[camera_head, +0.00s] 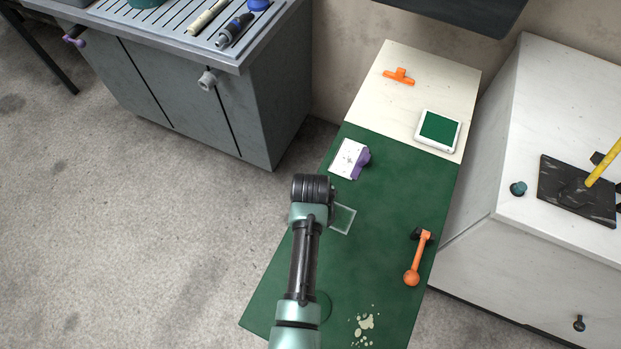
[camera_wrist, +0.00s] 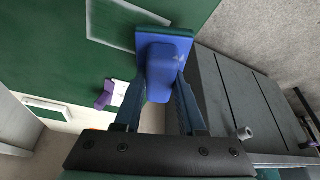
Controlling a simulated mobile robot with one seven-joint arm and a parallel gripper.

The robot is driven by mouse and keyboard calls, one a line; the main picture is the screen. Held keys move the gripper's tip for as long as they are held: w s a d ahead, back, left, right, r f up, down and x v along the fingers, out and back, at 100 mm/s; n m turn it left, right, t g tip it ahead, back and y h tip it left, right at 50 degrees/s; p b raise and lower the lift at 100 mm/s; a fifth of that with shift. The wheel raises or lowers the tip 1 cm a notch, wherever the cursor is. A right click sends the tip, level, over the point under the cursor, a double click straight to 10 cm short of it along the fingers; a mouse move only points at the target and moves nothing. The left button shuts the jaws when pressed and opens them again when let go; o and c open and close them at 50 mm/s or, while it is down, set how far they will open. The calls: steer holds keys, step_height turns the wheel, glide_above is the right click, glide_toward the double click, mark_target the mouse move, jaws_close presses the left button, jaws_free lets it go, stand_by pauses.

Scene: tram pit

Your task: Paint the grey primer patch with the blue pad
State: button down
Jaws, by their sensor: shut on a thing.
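My gripper (camera_wrist: 160,88) is shut on the blue pad (camera_wrist: 163,66); its two fingers grip the pad's handle from both sides in the wrist view. The pad's wide plate faces away from the wrist, near a pale-edged rectangle (camera_wrist: 128,9) on the green panel. I cannot tell whether the pad touches the surface. In the head view the same pale-edged rectangle (camera_head: 342,219) lies beside my arm, partly hidden by it; its inside looks green with a greyish border. My gripper and the pad are hidden behind my arm there.
The green panel (camera_head: 390,190) also bears a white card with a purple grip (camera_head: 348,158), an orange lever (camera_head: 417,260) and pale blotches (camera_head: 364,325). Behind are a green-filled white tray (camera_head: 438,130) and an orange tool (camera_head: 400,76). Grey cabinet (camera_head: 240,110) left, white cabinet (camera_head: 510,150) right.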

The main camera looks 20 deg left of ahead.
steer(key=shift+d+r+p, duration=0.2)
steer(key=shift+r+p, duration=0.4)
steer(key=shift+r, duration=0.5)
steer(key=shift+a+r+p, duration=0.1)
steer(key=shift+r+p, duration=1.3)
steer(key=shift+r, duration=0.25)
